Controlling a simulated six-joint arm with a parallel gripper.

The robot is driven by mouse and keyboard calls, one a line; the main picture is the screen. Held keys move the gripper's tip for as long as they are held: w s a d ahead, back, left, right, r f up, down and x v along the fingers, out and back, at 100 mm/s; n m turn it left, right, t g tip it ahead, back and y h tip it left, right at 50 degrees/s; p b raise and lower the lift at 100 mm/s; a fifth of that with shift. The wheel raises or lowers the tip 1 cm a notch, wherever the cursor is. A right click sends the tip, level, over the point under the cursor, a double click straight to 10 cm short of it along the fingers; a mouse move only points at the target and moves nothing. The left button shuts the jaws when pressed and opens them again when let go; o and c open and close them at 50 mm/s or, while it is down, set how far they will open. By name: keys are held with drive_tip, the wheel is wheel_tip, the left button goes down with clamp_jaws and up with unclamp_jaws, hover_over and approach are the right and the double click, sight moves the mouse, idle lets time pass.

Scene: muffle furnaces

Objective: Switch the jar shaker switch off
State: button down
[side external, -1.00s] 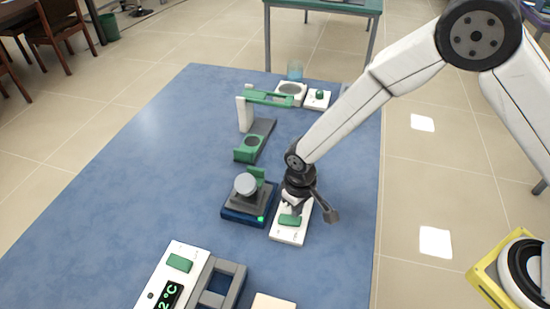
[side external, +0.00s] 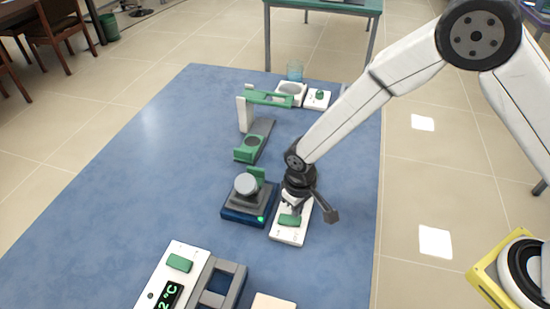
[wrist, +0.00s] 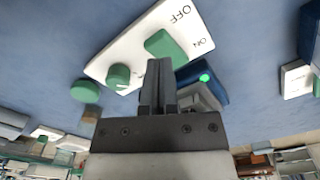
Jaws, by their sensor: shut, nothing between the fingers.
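The jar shaker (side external: 248,208) is a dark blue base with a grey jar on top and a lit green lamp; it partly shows in the wrist view (wrist: 214,72). To its right lies a white switch plate (side external: 286,238) with a green rocker switch (side external: 289,220). In the wrist view the plate (wrist: 127,47) carries OFF and ON lettering and the rocker (wrist: 165,45). My gripper (side external: 290,208) is shut and empty, pointing down over the plate. Its fingertips (wrist: 160,63) appear right at the rocker's edge; I cannot tell whether they touch.
A white unit with a green display (side external: 172,294) stands in front. A green-and-grey stand (side external: 247,114) and a white plate with a green knob (side external: 317,99) stand farther back. The blue mat (side external: 120,170) is clear on the left.

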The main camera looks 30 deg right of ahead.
sight(297, 220)
drive_tip(key=shift+f, duration=1.3)
idle(1.5)
drive_tip(key=shift+r, duration=3.5)
drive_tip(key=shift+d+r, duration=0.3)
drive_tip(key=shift+d, duration=0.15)
drive_tip(key=s+d+r+m+t, duration=0.1)
drive_tip(key=s+d+r, duration=0.3)
drive_tip(key=d, duration=0.6)
drive_tip(key=s+d+r+m+t, duration=0.1)
drive_tip(key=s+d+r+m, duration=0.1)
drive_tip(key=s+d+r, duration=0.3)
drive_tip(key=s+d, duration=0.2)
drive_tip(key=d, duration=0.2)
drive_tip(key=shift+d+r+t, duration=0.25)
drive_tip(key=shift+d+t, duration=0.05)
drive_tip(key=shift+d, duration=0.1)
